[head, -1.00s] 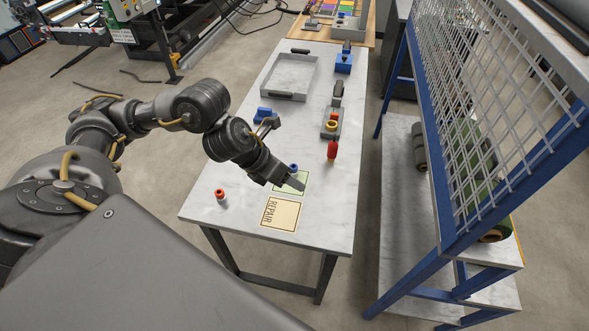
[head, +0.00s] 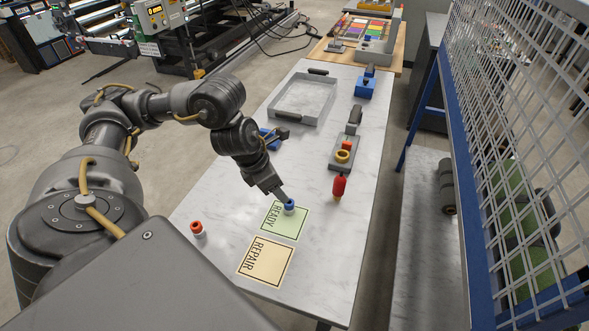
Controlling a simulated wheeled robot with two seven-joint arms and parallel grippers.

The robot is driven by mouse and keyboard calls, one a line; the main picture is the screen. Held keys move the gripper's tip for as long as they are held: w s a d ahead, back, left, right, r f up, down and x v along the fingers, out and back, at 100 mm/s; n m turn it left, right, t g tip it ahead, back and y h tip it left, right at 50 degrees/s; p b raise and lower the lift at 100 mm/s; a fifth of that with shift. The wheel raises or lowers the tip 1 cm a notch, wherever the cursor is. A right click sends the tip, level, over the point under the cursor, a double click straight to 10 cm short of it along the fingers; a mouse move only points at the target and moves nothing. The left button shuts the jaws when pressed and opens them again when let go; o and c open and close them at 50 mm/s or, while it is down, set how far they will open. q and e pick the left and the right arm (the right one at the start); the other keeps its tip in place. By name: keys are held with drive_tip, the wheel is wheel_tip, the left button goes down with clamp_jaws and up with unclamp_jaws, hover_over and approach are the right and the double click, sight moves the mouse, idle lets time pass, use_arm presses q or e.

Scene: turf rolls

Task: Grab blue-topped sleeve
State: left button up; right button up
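The blue-topped sleeve (head: 289,208) is small, with a pale lower body, and stands upright at the top edge of the green READY card (head: 284,222). My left gripper (head: 282,196) reaches down from the upper left, with its fingertip right at the upper left side of the blue top. I cannot tell whether it touches the sleeve or how far its fingers are apart. A similar red-topped sleeve (head: 198,229) stands near the table's left edge. My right gripper is not in view.
The yellow REPAIR card (head: 266,262) lies in front of the READY card. A red-handled tool (head: 339,186), a grey fixture with a yellow ring (head: 343,155), a blue block (head: 268,138) and a grey tray (head: 281,116) are on the table. A blue-framed mesh rack (head: 470,190) stands right.

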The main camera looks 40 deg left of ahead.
sight(289, 204)
use_arm(q)
drive_tip(key=b+x, duration=0.1)
drive_tip(key=x, duration=0.4)
drive_tip(key=shift+w+f, duration=0.1)
drive_tip(key=shift+f, duration=0.7)
drive_tip(key=x, duration=0.4)
drive_tip(key=shift+a+f+p, duration=0.1)
drive_tip(key=shift+f+p, duration=0.05)
drive_tip(key=shift+p, duration=0.15)
drive_tip(key=c, duration=1)
drive_tip(key=shift+c, duration=0.4)
